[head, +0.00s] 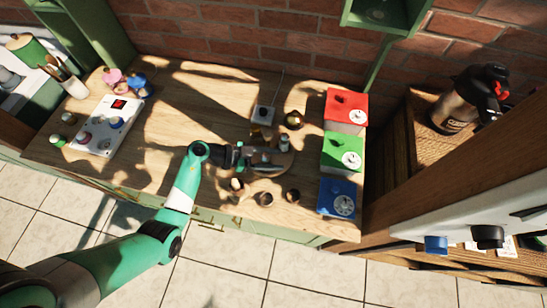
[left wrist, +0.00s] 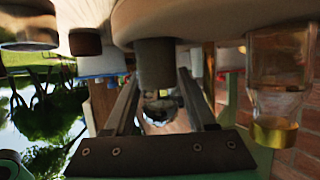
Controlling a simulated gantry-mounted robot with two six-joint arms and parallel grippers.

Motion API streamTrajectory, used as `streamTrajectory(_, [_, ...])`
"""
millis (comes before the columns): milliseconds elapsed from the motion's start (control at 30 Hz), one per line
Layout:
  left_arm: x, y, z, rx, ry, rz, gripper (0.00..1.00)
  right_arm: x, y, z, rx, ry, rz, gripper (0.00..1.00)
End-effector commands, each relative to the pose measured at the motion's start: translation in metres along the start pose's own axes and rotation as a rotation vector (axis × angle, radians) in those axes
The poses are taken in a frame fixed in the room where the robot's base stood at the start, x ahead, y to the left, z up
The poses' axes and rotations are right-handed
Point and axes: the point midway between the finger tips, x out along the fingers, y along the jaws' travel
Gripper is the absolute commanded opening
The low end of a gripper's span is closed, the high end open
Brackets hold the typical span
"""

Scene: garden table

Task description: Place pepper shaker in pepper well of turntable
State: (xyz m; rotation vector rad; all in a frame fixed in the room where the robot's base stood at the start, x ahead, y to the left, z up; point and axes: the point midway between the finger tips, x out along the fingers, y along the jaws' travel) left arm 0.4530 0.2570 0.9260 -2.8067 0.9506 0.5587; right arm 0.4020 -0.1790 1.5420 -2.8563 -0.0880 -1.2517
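My left gripper (head: 243,157) is at the left side of the round wooden turntable (head: 272,168). A small grey shaker-like piece (head: 284,143) stands on the turntable beyond the fingers. In the left wrist view, which is upside down, the turntable (left wrist: 215,18) spans the top. A dark grey cylinder (left wrist: 155,62) shows between the spread fingers of my left gripper (left wrist: 157,78), with a narrow gap on the right. I cannot tell for sure that this cylinder is the pepper shaker. The pepper well is not clearly visible. My right gripper is out of view.
A gold-capped glass jar (left wrist: 277,95) stands on the turntable beside the gripper. Several small brown pots (head: 264,198) are at the front. Red (head: 346,108), green (head: 342,152) and blue (head: 338,197) boxes line the right. The counter's left-middle (head: 165,125) is mostly clear.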

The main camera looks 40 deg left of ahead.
Motion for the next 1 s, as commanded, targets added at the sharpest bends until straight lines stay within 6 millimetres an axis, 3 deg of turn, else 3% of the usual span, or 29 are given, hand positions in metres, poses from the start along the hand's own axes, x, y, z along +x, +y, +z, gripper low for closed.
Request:
streamTrajectory(167, [-0.007, -0.001, -0.004, -0.001, 0.0, -0.003, 0.56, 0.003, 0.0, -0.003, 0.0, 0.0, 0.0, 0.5])
streamTrajectory(633, [-0.108, -0.001, -0.004, -0.001, 0.0, -0.004, 0.56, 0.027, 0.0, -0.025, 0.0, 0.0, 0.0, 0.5])
streamTrajectory(800, [-0.121, 0.0, -0.003, -0.001, 0.001, -0.001, 0.56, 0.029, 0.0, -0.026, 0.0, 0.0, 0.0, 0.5])
streamTrajectory(1000, [-0.121, 0.0, -0.002, 0.0, 0.001, 0.0, 0.56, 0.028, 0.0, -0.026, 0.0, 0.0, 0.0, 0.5])
